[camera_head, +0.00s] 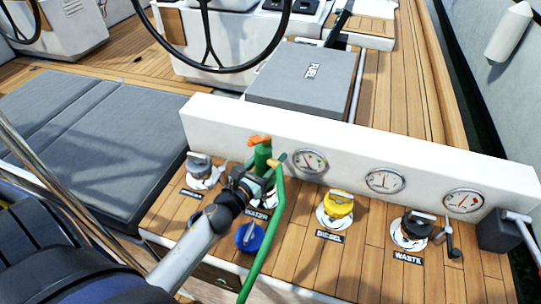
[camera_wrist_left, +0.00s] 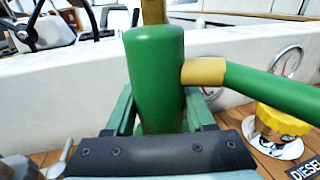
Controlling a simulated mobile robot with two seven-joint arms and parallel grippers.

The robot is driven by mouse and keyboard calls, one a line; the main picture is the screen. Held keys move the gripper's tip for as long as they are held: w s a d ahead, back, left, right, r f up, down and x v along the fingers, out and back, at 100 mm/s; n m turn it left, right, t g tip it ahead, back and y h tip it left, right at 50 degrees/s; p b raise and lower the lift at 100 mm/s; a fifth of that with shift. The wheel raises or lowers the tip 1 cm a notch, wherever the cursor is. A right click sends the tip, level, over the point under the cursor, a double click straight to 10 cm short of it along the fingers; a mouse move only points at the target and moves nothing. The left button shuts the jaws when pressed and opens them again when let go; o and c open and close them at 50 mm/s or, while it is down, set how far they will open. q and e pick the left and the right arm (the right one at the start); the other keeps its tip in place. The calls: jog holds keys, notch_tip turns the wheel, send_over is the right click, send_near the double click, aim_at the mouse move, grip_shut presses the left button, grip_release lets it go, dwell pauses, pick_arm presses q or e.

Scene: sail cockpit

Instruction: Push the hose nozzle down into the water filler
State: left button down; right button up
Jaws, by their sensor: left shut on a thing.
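The green hose nozzle (camera_head: 263,156) stands roughly upright above the spot labelled WATER (camera_head: 257,215), with an orange piece at its top. In the left wrist view the nozzle (camera_wrist_left: 157,75) fills the middle, between my fingers. My left gripper (camera_head: 256,183) is shut on it. A tan collar (camera_wrist_left: 204,72) joins the nozzle to the green hose (camera_head: 264,255), which runs down toward the front. The water filler is mostly hidden behind my gripper and the nozzle, so I cannot tell whether the nozzle's tip is in it. My right gripper is not in view.
A blue cap (camera_head: 250,237) sits just in front of the WATER label. The yellow diesel cap (camera_head: 338,204) and black waste cap (camera_head: 416,225) are to the right, a grey cap (camera_head: 199,165) to the left. A white panel (camera_head: 225,122) with three gauges stands close behind.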

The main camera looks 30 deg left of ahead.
pick_arm(q)
jog(key=shift+f+b, duration=0.6)
jog(key=shift+f, duration=0.4)
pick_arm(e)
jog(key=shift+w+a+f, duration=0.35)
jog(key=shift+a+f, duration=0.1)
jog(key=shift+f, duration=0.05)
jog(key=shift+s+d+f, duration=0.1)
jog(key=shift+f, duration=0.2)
pick_arm(q)
jog(key=shift+f+b, duration=0.6)
jog(key=shift+b, duration=0.2)
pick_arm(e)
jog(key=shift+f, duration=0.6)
pick_arm(q)
jog(key=c, duration=0.6)
grip_release()
jog(key=shift+o, duration=0.4)
jog(key=shift+f, duration=0.1)
jog(key=shift+s, duration=0.1)
